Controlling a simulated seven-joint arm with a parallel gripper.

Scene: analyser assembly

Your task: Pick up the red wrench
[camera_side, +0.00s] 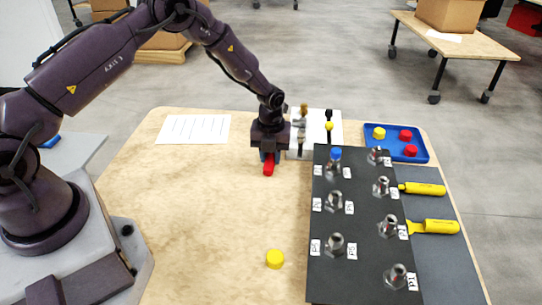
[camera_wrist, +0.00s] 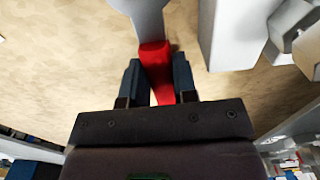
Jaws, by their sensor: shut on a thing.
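The red wrench (camera_wrist: 155,62) is between the two fingers of my gripper (camera_wrist: 156,78) in the wrist view. Its red handle runs down between the fingers, and a grey metal part extends from it toward the top edge. In the side view, my gripper (camera_side: 267,156) points down near the back middle of the table, with the red end of the wrench (camera_side: 268,169) showing below the fingers. The rest of the wrench is hidden there by the gripper. I cannot tell whether the wrench touches the table.
A black panel (camera_side: 322,270) with several metal fittings and labels stands to the right. Behind it is a blue tray (camera_side: 395,155) with caps. Two yellow-handled tools (camera_side: 424,188) lie right of the panel. A yellow cap (camera_side: 275,259) lies in front. The table's left middle is clear.

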